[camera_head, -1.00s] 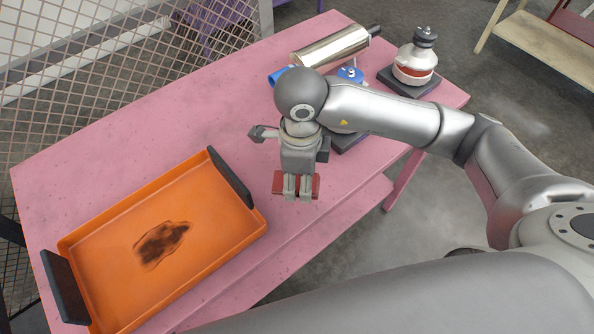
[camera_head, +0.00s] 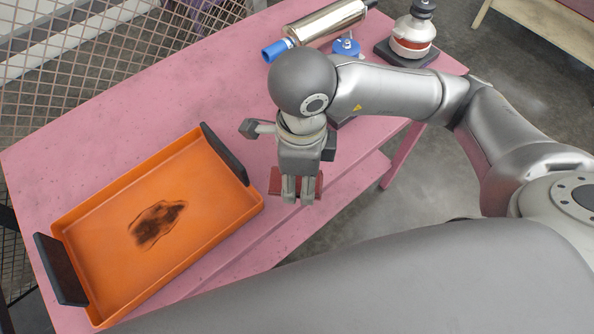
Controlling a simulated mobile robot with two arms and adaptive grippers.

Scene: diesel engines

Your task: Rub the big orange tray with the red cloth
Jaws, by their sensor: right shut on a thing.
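The big orange tray (camera_head: 112,195) lies on the left part of the pink table, with a black handle at each end. A dark smudge (camera_head: 157,223) marks its floor. My right gripper (camera_head: 298,195) is shut on the red cloth (camera_head: 275,181), whose edges show on both sides of the fingers. The gripper points down near the table's front edge, to the right of the tray and apart from it. Most of the cloth is hidden behind the fingers. My left gripper is out of view.
On the pink table (camera_head: 110,125), a metal cylinder with a blue end (camera_head: 325,22), a small blue-topped part (camera_head: 346,46) and a white and red part on a dark base (camera_head: 412,38) stand at the back right. A wire mesh fence (camera_head: 70,75) runs behind the table.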

